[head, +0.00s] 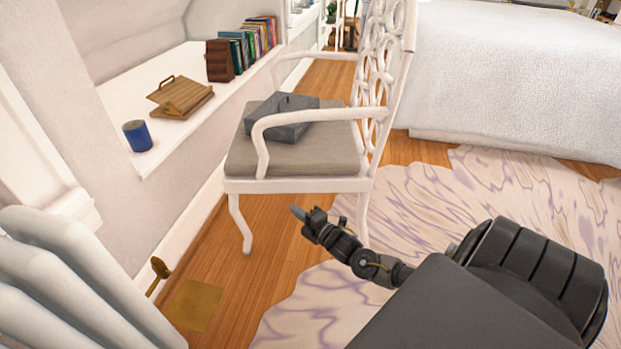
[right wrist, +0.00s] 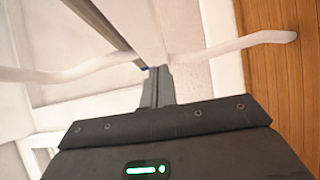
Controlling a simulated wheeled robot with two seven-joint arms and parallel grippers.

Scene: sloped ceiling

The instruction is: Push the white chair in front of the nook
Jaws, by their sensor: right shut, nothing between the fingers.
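The white chair (head: 298,186) stands in the middle of the head view, its openwork back to the right and its seat facing the nook wall. It has a grey cushion (head: 300,158) with a grey box (head: 283,117) on it. The nook (head: 170,133) is the recessed white ledge at the left, under the sloped wall. My right gripper (head: 298,213) is shut and empty, below the chair's near seat edge between the near legs in the picture. White chair legs (right wrist: 235,47) cross the right wrist view, with the shut fingers (right wrist: 158,75) between them. Contact cannot be told. My left gripper is out of view.
The ledge holds a blue cup (head: 138,136), a wooden stand (head: 181,97) and several books (head: 250,45). A white radiator (head: 70,285) is at the lower left. A patterned rug (head: 480,200) and a white bed (head: 510,80) lie right. Bare wood floor (head: 265,265) shows near the chair.

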